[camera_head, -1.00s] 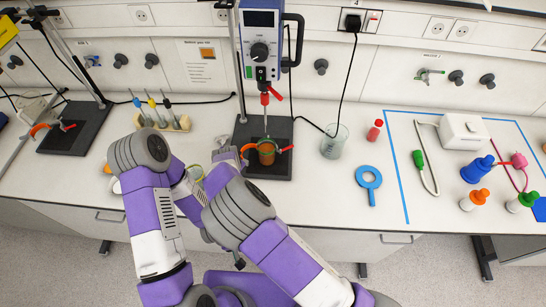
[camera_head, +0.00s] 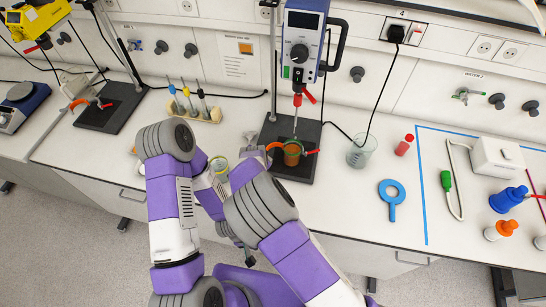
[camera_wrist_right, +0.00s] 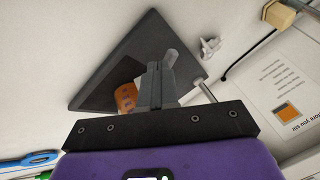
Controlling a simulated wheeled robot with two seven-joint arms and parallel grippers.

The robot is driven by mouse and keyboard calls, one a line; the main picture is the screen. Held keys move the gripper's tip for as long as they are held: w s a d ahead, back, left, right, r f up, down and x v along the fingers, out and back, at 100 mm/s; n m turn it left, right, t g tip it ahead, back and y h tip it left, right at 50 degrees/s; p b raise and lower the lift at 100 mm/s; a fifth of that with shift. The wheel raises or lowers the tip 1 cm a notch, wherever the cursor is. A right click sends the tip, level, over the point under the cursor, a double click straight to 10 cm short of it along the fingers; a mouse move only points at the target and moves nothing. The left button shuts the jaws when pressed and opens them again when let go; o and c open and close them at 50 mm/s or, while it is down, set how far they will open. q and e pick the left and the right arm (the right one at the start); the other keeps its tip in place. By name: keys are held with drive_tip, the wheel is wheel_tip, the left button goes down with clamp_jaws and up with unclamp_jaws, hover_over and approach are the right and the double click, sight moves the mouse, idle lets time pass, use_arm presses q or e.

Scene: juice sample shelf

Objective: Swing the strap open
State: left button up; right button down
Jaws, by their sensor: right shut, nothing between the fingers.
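A beaker of brown liquid (camera_head: 292,158) stands on the dark stand base (camera_head: 299,172) under the stirrer. An orange curved strap (camera_head: 274,146) lies at its left side, and a red handle (camera_head: 309,152) sticks out to its right. My right gripper (camera_head: 252,150) is just left of the strap. In the right wrist view its fingers (camera_wrist_right: 158,85) are shut and empty, with an orange part (camera_wrist_right: 125,98) partly hidden behind them; I cannot tell whether they touch. My left gripper (camera_head: 220,178) is low beside a yellow-rimmed vessel (camera_head: 218,163); its fingers are hidden.
The stirrer (camera_head: 303,45) rises above the beaker. A tube rack (camera_head: 195,112) stands behind my arms, and a second stand (camera_head: 108,108) is at the left. An empty beaker (camera_head: 361,152), a red-capped bottle (camera_head: 404,145) and a blue ring (camera_head: 391,198) are to the right.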

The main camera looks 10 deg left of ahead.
drive_tip(key=s+a+p+v, duration=0.1)
drive_tip(key=p+v, duration=0.4)
drive_tip(key=v, duration=0.6)
drive_tip(key=shift+a, duration=0.3)
drive_tip(key=shift+f, duration=0.15)
